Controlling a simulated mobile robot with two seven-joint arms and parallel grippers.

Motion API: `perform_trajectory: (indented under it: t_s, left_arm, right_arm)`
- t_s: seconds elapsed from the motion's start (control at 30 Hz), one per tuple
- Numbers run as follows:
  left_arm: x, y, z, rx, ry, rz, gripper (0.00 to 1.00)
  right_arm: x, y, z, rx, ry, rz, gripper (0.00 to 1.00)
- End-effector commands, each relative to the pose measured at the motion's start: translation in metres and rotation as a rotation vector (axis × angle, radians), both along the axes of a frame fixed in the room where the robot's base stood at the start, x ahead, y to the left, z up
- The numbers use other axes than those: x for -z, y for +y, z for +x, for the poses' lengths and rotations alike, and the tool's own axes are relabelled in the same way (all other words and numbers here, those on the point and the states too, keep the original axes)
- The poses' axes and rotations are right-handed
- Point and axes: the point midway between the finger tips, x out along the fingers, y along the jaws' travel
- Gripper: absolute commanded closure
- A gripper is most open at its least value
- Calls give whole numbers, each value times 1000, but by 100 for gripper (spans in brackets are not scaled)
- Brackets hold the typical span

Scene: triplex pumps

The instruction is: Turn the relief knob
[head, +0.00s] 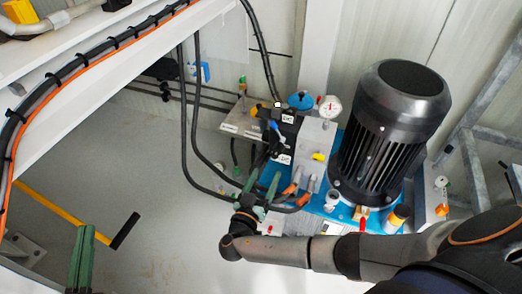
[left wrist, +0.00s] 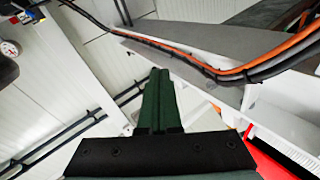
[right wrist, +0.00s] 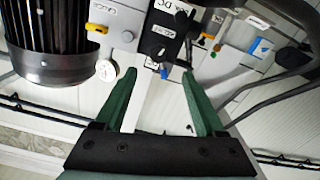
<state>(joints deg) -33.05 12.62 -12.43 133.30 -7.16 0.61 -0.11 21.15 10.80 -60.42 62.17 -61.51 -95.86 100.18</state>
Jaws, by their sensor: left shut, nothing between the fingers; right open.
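The hydraulic unit has a black valve block (head: 283,122) with white labels and a blue-tipped lever (head: 277,129). A blue round cap (head: 301,100) sits behind it. I cannot tell for sure which part is the relief knob. In the right wrist view a small black knob (right wrist: 157,51) and a blue-tipped lever (right wrist: 163,72) show between my fingers, beyond the tips. My right gripper (head: 262,180) is open and empty, in front of the block; its green fingers (right wrist: 159,76) are spread. My left gripper (head: 84,232) is shut and empty, away from the unit at lower left; its fingers (left wrist: 158,74) touch.
A large black motor (head: 388,130) stands right of the block on a blue base (head: 343,205). A white gauge (head: 330,106) is beside the blue cap. Black hoses (head: 186,130) loop left of the unit. A white beam with cables (head: 110,70) crosses the upper left.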

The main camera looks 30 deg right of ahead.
Motion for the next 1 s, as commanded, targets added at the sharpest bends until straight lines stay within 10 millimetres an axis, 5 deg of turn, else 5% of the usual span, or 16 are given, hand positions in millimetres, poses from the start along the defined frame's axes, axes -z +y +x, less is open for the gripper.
perform_trajectory:
  t_s: [0.27, 0.6, 1.0]
  left_arm:
    - [-18, -1, -2, 10, -75, -1, 100]
    - [-66, -6, -17, 44, -288, 0, 100]
    - [-87, -8, -26, 61, -380, 1, 100]
  right_arm:
    - [-1, -31, 26, 2, -4, -5, 28]
    - [0, -80, 68, 1, -2, -2, 28]
    - [0, -95, 80, 0, 1, 1, 28]
